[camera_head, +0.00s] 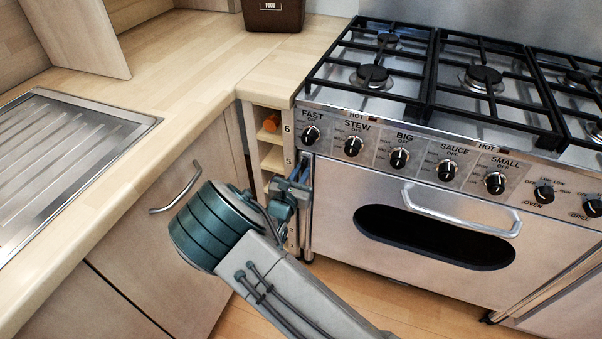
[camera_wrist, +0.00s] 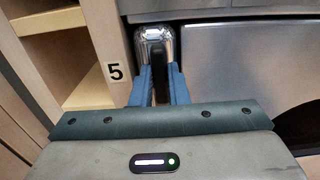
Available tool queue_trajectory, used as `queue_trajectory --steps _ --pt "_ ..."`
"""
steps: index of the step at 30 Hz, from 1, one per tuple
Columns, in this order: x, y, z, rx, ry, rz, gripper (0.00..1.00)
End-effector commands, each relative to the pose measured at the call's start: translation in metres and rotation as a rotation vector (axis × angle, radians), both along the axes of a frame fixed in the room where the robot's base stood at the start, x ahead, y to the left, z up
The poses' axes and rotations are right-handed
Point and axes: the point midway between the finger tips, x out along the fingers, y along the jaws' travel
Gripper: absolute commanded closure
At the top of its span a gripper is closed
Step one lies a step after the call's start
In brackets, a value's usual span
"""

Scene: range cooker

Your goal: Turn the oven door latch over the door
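The steel oven door (camera_head: 345,190) has a bar handle (camera_head: 460,212) and a dark oval window (camera_head: 434,238). It looks closed. My gripper (camera_head: 298,176) is at the door's upper left edge, beside the narrow shelf unit. In the wrist view, its two blue fingers (camera_wrist: 160,82) are apart, one on each side of a narrow black piece, which looks like the latch (camera_wrist: 160,68). The piece stands in front of a shiny metal fitting (camera_wrist: 153,35). I cannot tell whether the fingers touch it. In the head view my gripper hides the latch.
The numbered shelf unit (camera_head: 273,138) stands close on the left of my gripper. The control panel with several knobs (camera_head: 399,158) and the hob (camera_head: 484,78) are above the door. A wooden worktop (camera_head: 185,62) and a cupboard handle (camera_head: 177,196) are on the left.

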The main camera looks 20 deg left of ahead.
Motion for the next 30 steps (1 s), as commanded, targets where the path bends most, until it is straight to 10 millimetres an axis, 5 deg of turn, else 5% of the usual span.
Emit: queue_trajectory --steps 14,30 --pt "0.000 -0.003 -0.002 0.107 -0.007 -0.001 1.00" --pt "-0.001 -0.013 -0.009 0.585 -0.046 -0.002 1.00"
